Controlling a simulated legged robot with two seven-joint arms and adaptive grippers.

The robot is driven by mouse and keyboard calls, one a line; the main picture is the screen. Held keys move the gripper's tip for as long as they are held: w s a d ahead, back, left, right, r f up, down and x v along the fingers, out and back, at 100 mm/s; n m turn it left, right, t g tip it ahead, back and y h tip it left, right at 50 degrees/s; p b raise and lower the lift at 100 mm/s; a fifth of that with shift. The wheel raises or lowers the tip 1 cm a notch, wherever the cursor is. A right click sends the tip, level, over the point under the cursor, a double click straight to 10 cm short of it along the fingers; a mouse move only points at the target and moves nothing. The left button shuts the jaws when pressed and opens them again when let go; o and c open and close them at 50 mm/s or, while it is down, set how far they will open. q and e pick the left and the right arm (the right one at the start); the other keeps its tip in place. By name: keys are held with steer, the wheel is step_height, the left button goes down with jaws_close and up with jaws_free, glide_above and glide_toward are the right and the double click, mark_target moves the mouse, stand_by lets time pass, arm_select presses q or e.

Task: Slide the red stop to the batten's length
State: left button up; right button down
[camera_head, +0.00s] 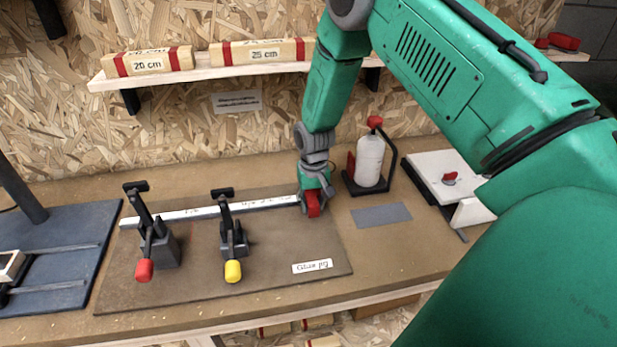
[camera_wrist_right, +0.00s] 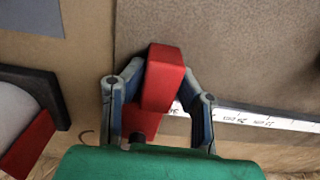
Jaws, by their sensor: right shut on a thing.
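The red stop (camera_head: 313,204) sits at the right end of the white ruler rail (camera_head: 235,207) on the dark glue jig board (camera_head: 285,240). My right gripper (camera_head: 315,194) comes down from above and is shut on the stop. In the right wrist view the red stop (camera_wrist_right: 163,80) stands between the two fingers of my right gripper (camera_wrist_right: 158,95), and the scale strip (camera_wrist_right: 240,117) runs off to the right. The battens, marked 20 cm (camera_head: 148,62) and 25 cm (camera_head: 263,52), lie on the wall shelf. My left gripper is out of view.
Two toggle clamps stand on the board, one with a red handle (camera_head: 144,270) and one with a yellow handle (camera_head: 233,271). A white bottle in a holder (camera_head: 369,160) stands right of my right gripper. A grey plate (camera_head: 381,215) lies on the bench.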

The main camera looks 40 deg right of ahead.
steer(key=c, duration=1.4)
jaws_free()
steer(key=shift+d, duration=0.35)
steer(key=shift+o, duration=0.9)
steer(key=shift+a+r, duration=0.1)
steer(key=shift+r, duration=0.2)
step_height(320, 180, up, 11)
steer(key=shift+r, duration=0.1)
